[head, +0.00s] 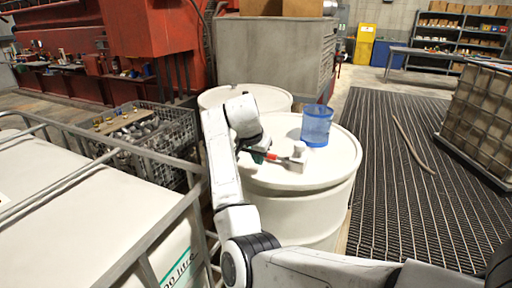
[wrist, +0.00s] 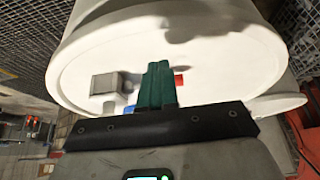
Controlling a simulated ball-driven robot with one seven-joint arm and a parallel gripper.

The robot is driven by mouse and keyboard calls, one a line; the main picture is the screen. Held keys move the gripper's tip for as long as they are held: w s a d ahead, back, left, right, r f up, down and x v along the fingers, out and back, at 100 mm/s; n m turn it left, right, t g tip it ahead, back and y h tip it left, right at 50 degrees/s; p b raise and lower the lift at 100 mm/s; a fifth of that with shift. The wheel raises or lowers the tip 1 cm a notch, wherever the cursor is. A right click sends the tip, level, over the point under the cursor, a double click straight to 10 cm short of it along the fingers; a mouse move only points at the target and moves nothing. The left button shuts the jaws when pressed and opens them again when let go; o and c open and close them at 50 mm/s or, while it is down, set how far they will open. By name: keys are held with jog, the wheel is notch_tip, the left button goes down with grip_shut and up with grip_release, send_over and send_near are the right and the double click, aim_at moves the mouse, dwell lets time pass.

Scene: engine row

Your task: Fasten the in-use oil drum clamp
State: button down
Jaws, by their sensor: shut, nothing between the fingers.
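A white oil drum (head: 335,185) stands in the middle of the head view; its lid (wrist: 235,65) fills much of the wrist view. On the lid is a clamp-like fitting with a pale grey block (head: 298,155) and a red lever (head: 273,157). In the wrist view the grey block (wrist: 113,85) is left of my fingers and a bit of red (wrist: 179,80) shows at their right. My gripper (head: 258,157), with dark green fingers (wrist: 156,84), is shut and empty over the lid, beside the red lever's end. The fingers hide part of the lever; I cannot tell whether they touch it.
A clear blue container (head: 316,126) stands on the lid behind the fitting. A second white drum (head: 215,97) is behind, a wire basket of parts (head: 150,140) to the left, and a caged white tank (head: 90,220) front left. Grated floor (head: 385,180) is open at right.

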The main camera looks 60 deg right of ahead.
aim_at(273, 157)
jog(key=x, duration=0.3)
jog(key=shift+s+d+f+p, duration=0.1)
jog(key=shift+d+f+p, duration=0.05)
jog(key=shift+p, duration=0.15)
jog(key=shift+d+r+p, duration=0.25)
jog(key=shift+d, duration=0.35)
jog(key=shift+d+r+p, duration=0.2)
jog(key=shift+d+r, duration=0.05)
jog(key=shift+d, duration=1)
jog(key=shift+w+d, duration=0.1)
jog(key=shift+w, duration=0.15)
